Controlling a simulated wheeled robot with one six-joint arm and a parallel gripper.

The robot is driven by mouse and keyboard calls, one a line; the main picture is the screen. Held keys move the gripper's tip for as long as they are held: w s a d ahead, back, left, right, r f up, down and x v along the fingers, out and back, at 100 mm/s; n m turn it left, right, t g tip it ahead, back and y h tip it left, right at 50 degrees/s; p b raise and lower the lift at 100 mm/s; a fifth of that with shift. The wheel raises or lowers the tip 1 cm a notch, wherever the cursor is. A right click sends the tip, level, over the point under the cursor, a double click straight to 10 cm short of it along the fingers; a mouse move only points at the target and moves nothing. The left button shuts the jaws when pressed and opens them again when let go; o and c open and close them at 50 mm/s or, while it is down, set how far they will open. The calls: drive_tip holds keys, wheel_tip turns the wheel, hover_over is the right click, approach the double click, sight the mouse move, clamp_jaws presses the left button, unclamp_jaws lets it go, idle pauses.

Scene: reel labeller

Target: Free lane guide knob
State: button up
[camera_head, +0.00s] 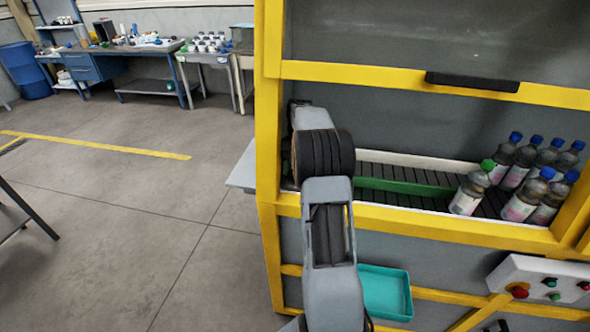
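The lane guide looks to be the long green bar (408,187) lying along the conveyor (395,200) inside the yellow-framed machine (268,180). I cannot make out its knob; my own arm covers the left end of the conveyor. My arm reaches up from the bottom of the picture into the machine's opening, close to the left yellow post. My gripper does not show; it is hidden behind my arm links or the post. A green-capped bottle (468,190) tilts at the right end of the green bar.
Several blue-capped bottles (522,160) crowd the conveyor's right end. A raised clear guard with a black handle (472,82) is above the opening. A teal tray (386,292) and a button panel (545,282) are below. Open floor (110,220) lies left; workbenches stand behind.

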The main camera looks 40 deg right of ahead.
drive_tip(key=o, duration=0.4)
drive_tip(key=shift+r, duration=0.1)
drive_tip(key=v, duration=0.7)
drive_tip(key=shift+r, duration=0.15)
